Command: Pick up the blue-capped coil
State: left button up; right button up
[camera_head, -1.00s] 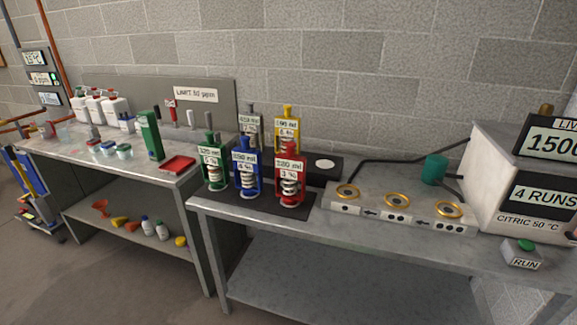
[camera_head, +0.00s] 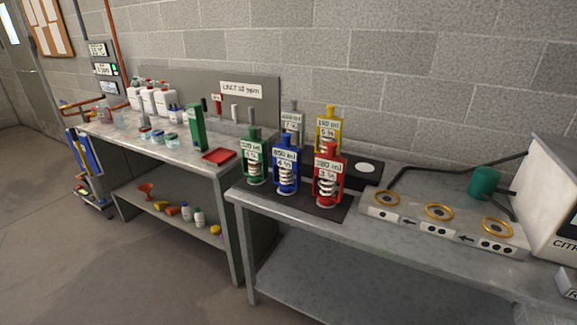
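The blue-capped coil (camera_head: 286,170) stands upright in the front row on a black mat (camera_head: 262,197) on the right-hand metal table. It has a blue frame and cap, a pale coil inside and a white label. A green-capped coil (camera_head: 254,160) stands to its left and a red-capped coil (camera_head: 327,178) to its right. A yellow-capped coil (camera_head: 328,130) and a grey-capped coil (camera_head: 292,124) stand behind. Neither of my grippers is in view.
A white block with gold rings (camera_head: 438,213) lies right of the coils, with a teal cup (camera_head: 484,183) behind it. A white machine (camera_head: 551,190) stands at the right edge. The left table (camera_head: 180,158) holds bottles, jars and a red tray (camera_head: 219,156). Floor at the lower left is clear.

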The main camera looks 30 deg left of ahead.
aim_at(286, 155)
jog(key=i+l+u, duration=0.25)
jog(key=i, duration=0.25)
jog(key=i+l+u, duration=0.1)
jog(key=i+u, duration=0.15)
jog(key=i, duration=0.25)
jog(key=i+l+u, duration=0.25)
jog(key=i, duration=0.2)
